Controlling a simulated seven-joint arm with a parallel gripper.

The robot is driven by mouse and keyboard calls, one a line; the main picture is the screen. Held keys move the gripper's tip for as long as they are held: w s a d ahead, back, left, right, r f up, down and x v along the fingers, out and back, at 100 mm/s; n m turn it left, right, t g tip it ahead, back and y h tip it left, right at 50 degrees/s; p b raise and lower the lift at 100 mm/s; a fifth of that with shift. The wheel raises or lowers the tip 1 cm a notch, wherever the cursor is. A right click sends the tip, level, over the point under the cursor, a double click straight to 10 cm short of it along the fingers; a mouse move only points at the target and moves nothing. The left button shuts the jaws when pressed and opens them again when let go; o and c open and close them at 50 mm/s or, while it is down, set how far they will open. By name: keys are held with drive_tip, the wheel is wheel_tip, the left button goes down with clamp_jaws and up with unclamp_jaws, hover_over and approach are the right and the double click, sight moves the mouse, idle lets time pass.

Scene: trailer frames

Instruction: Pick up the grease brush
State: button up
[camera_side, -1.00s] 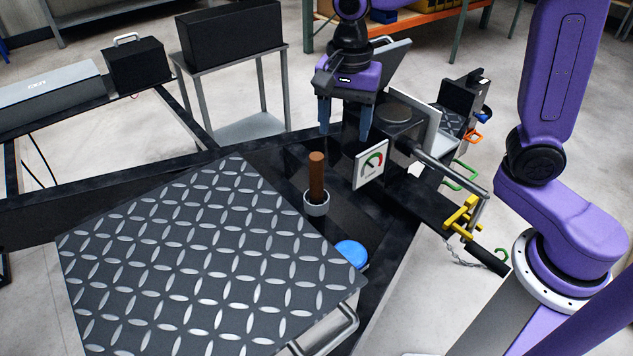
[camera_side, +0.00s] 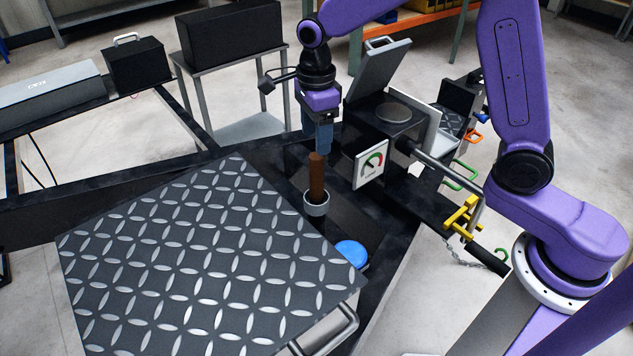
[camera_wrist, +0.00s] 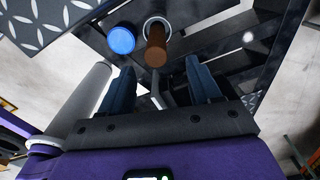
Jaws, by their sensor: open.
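The grease brush shows as a brown wooden handle (camera_side: 317,180) standing upright in a small grey cup (camera_side: 316,206) on the black trailer frame. In the wrist view the brush handle (camera_wrist: 156,48) lies ahead of my fingers, near the middle. Its lower end is hidden in the cup. My gripper (camera_side: 319,148) is just above and behind the handle top in the side view. In the wrist view my gripper (camera_wrist: 164,70) has its two blue fingers apart with nothing between them.
A blue round cap (camera_side: 351,253) sits close to the cup. A white gauge plate (camera_side: 370,163) and a black box with an open lid (camera_side: 379,70) stand to the right. A diamond-plate cover (camera_side: 205,255) fills the left front.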

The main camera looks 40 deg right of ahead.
sight(317, 173)
wheel_tip(317, 173, down, 5)
drive_tip(key=shift+f, duration=0.2)
drive_tip(key=shift+s+a+f, duration=0.1)
drive_tip(key=shift+s+f, duration=0.05)
drive_tip(key=shift+f, duration=1.15)
drive_tip(key=shift+s+f, duration=0.15)
drive_tip(key=shift+f, duration=1.15)
drive_tip(key=c, duration=1.1)
drive_tip(key=shift+c, duration=0.2)
